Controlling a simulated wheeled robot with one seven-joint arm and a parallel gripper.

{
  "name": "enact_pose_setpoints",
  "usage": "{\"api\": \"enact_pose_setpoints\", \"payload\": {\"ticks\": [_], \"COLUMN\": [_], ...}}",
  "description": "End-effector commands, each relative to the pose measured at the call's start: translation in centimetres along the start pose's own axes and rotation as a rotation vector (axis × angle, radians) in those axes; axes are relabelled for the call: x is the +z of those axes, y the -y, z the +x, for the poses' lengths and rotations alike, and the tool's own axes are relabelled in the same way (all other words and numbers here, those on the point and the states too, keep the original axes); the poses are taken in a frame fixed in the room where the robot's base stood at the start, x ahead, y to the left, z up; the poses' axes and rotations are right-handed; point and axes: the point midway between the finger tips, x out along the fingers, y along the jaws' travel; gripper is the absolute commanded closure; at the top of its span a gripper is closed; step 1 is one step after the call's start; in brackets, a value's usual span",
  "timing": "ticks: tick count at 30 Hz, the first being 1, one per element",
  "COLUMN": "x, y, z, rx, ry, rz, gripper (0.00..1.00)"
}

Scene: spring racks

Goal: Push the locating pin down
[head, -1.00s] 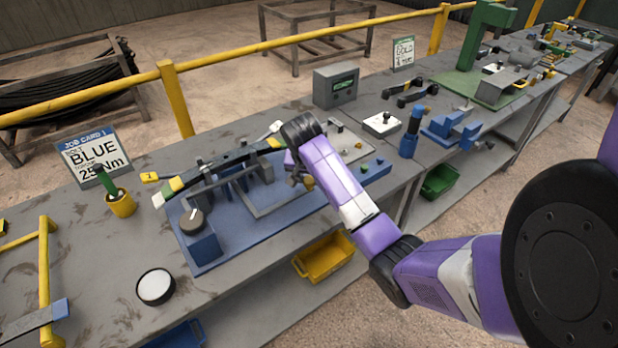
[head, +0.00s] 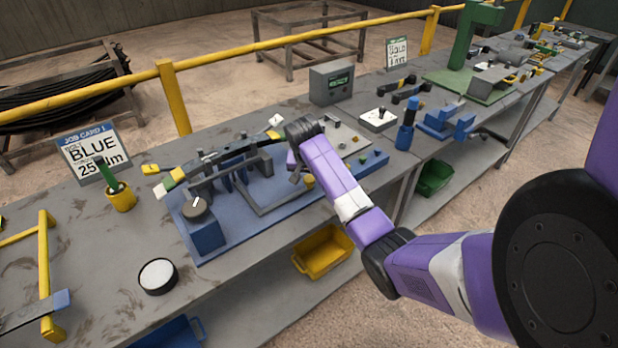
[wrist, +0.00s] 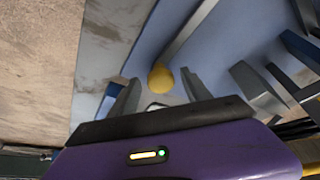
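The locating pin shows as a yellow round knob (head: 309,182) at the front right of the blue fixture (head: 215,246). My gripper (head: 299,177) hangs over that end of the fixture, close to the knob. In the wrist view the yellow knob (wrist: 161,79) lies between and just beyond the tips of my two grey fingers (wrist: 158,92). The fingers stand apart, with nothing visibly held between them. Whether either finger touches the knob cannot be told. The pin's shaft is hidden beneath the knob.
A dark curved strip (head: 235,156) lies along the back of the fixture, among grey uprights. A dark round knob (head: 196,209) tops the blue block at the left front. A yellow bin (head: 325,252) sits below the bench.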

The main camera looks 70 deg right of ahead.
Motion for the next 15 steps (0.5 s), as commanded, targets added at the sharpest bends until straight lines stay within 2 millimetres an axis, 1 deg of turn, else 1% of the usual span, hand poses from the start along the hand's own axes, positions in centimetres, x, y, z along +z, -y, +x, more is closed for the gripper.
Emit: {"api": "enact_pose_setpoints", "payload": {"ticks": [8,11,15], "x": [-0.1,-0.1,-0.1], "y": [0.1,0.2,0.2], "z": [-0.5,-1.6,-3.9], "rx": [-0.002,-0.003,-0.003], "ry": [-0.002,-0.004,-0.005], "rz": [-0.001,-0.001,0.0], "gripper": [0.44,0.44,0.44]}}
